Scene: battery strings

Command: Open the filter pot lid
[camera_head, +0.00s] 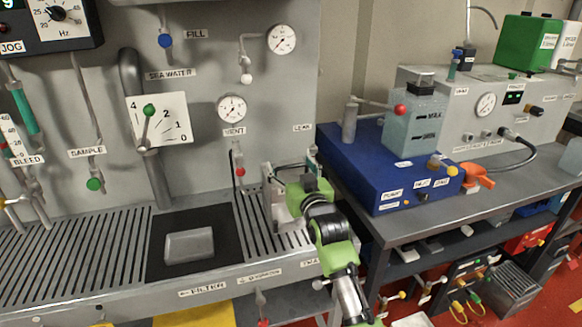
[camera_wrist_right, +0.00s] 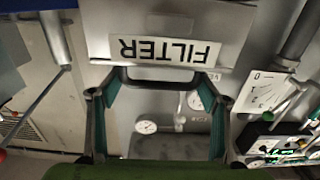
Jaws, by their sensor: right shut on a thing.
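A dark handle (camera_wrist_right: 160,75) spans the space between my fingers there. My right gripper (camera_head: 303,190) is at the pot and also shows in the wrist view (camera_wrist_right: 159,90), shut on the handle. The gripper partly hides the pot in the head view, and I cannot tell how far the lid is open. My left gripper is not in view.
The slatted tray (camera_head: 100,250) holds a dark square with a grey block (camera_head: 189,244) to the left. A blue unit (camera_head: 385,175) with a clear tank stands on the bench to the right. Valve levers and gauges stick out from the panel behind.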

